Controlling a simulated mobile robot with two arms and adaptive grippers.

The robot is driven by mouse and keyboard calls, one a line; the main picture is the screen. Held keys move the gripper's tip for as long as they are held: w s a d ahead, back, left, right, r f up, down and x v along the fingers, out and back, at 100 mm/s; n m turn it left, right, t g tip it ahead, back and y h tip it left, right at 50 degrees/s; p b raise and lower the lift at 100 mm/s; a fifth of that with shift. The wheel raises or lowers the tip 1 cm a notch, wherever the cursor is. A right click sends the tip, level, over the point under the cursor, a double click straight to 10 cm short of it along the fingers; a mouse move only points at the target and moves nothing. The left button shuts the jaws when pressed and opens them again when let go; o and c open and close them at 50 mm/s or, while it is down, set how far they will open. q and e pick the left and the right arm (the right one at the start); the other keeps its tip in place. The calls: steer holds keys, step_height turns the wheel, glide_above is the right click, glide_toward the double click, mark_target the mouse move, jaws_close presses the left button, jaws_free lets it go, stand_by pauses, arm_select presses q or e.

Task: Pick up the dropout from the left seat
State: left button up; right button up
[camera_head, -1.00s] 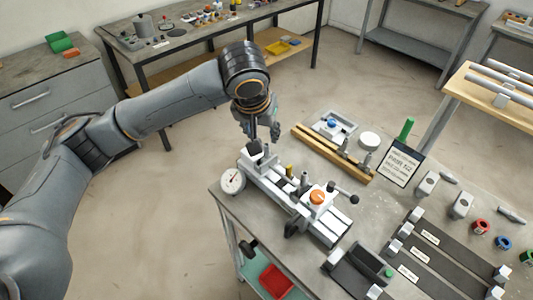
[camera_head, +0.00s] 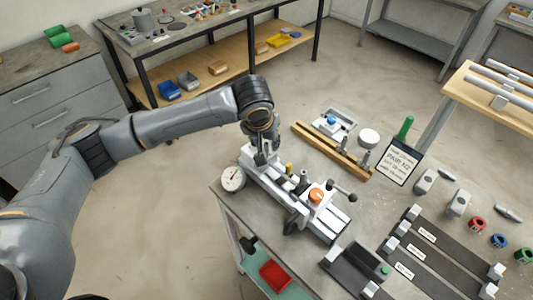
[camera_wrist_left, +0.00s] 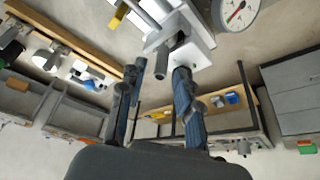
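The white frame jig (camera_head: 325,232) stands along the left edge of the grey bench, with its left seat at the far end. My left gripper (camera_head: 263,160) points down over that end and hides most of the seat in the head view. In the left wrist view, the gripper's two fingers (camera_wrist_left: 157,74) are apart. A grey piece, seemingly the dropout (camera_wrist_left: 166,44), shows at the seat, just ahead of and between the fingertips. I cannot tell if either finger touches it. My right gripper is not in view.
A dial gauge (camera_head: 232,178) sits just left of the seat. An orange knob (camera_head: 316,195) and a lever are farther along the jig. A wooden rail (camera_head: 331,153) lies behind it. Two grey blocks, coloured rings and a sign (camera_head: 399,161) occupy the bench's right side.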

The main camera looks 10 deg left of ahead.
arm_select(q)
jaws_close()
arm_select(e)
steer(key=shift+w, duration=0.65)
arm_select(q)
steer(key=shift+r, duration=0.1)
